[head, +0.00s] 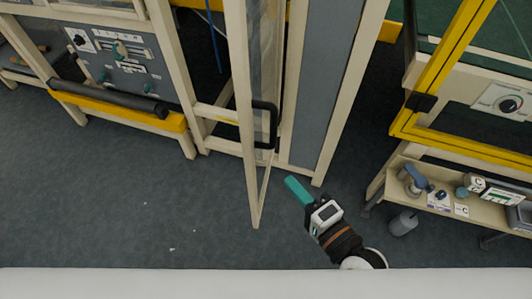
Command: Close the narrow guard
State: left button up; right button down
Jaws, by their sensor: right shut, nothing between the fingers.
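The narrow guard (247,120) is a tall, cream-framed door with a clear panel. It stands swung open toward me in the middle of the head view, its near lower corner out over the floor. A black handle (272,125) is on its right side. My right gripper (291,183), with teal fingers, is shut and empty. In the picture it is to the right of the guard's lower part and below the handle, apart from both. My left gripper is not in view.
A grey control panel (118,58) and a dark roll on a yellow bar (165,121) are on the left. A yellow-framed guard (435,75) and a low shelf with tools (450,202) are on the right. The floor (110,210) at front left is clear apart from small scraps.

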send_near(255, 133)
jog(key=shift+m+t+y, duration=0.3)
jog(key=x, duration=0.1)
jog(key=p+x, duration=0.1)
jog(key=x, duration=0.1)
jog(key=p+x, duration=0.1)
jog(key=shift+w+a+f, duration=0.1)
jog(key=shift+w+f, duration=0.15)
jog(key=shift+w, duration=0.15)
jog(key=shift+w+a+f, duration=0.15)
jog(key=shift+w+a, duration=0.15)
jog(key=shift+w, duration=0.15)
jog(key=shift+p, duration=0.3)
